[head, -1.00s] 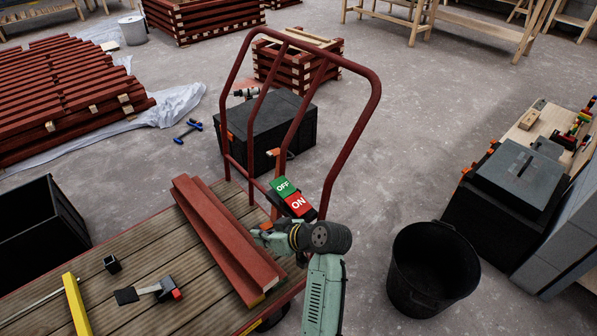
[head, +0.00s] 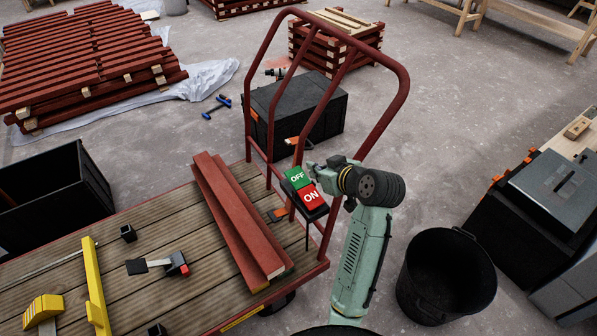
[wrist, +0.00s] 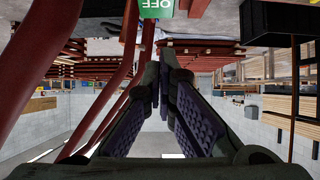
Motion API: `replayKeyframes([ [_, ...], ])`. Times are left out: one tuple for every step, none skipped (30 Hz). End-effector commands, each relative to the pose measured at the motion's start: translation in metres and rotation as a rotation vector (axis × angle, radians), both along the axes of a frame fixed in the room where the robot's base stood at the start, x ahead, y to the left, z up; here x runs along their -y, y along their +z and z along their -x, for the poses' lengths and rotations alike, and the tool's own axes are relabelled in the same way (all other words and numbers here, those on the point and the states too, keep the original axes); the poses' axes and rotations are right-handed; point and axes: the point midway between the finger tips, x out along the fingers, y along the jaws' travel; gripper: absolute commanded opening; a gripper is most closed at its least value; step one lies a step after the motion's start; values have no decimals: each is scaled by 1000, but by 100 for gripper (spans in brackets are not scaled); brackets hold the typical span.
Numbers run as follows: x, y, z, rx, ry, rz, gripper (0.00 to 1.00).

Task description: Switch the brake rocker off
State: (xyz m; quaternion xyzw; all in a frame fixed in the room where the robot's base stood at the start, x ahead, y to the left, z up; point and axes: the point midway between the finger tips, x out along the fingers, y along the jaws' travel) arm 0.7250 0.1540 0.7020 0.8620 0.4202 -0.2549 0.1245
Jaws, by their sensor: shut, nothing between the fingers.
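The brake rocker has a green OFF half (head: 297,178) and a red ON half (head: 311,196). It sits on the red handle frame of the cart, and which half is pressed in is hard to tell. My gripper (head: 312,166) is just right of and beside the OFF half in the head view; whether it touches is unclear. In the wrist view the green OFF half (wrist: 157,8) shows upside down at the top edge, beyond the fingertips. The fingers (wrist: 165,62) are shut with nothing held.
The cart's wooden deck (head: 150,225) carries red battens (head: 235,215), a hammer-like tool (head: 160,264) and a yellow clamp (head: 95,290). The red handle tubes (head: 400,100) rise around the rocker. A black bucket (head: 445,275) stands at the right.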

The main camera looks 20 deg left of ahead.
Motion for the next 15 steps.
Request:
replayKeyframes([
  [-5,-3,-3,-3,3,1,0],
  [-8,-6,-5,-3,3,0,0],
  [-13,-10,-8,-3,5,1,0],
  [-18,-12,-11,-4,5,0,0],
  [-22,-16,-14,-4,5,0,0],
  [-27,-21,-19,-5,4,1,0],
  [-31,-24,-22,-5,4,0,0],
  [-36,-28,-26,-6,4,1,0],
  [-42,-32,-30,-4,5,0,0],
  [-46,-36,-34,-4,4,1,0],
  [-50,-40,-37,-5,4,1,0],
  [-56,-44,-42,-4,3,1,0],
  [-60,-47,-45,-4,4,1,0],
  [-63,-50,-47,-4,3,1,0],
  [-64,-58,-48,-6,1,1,0],
])
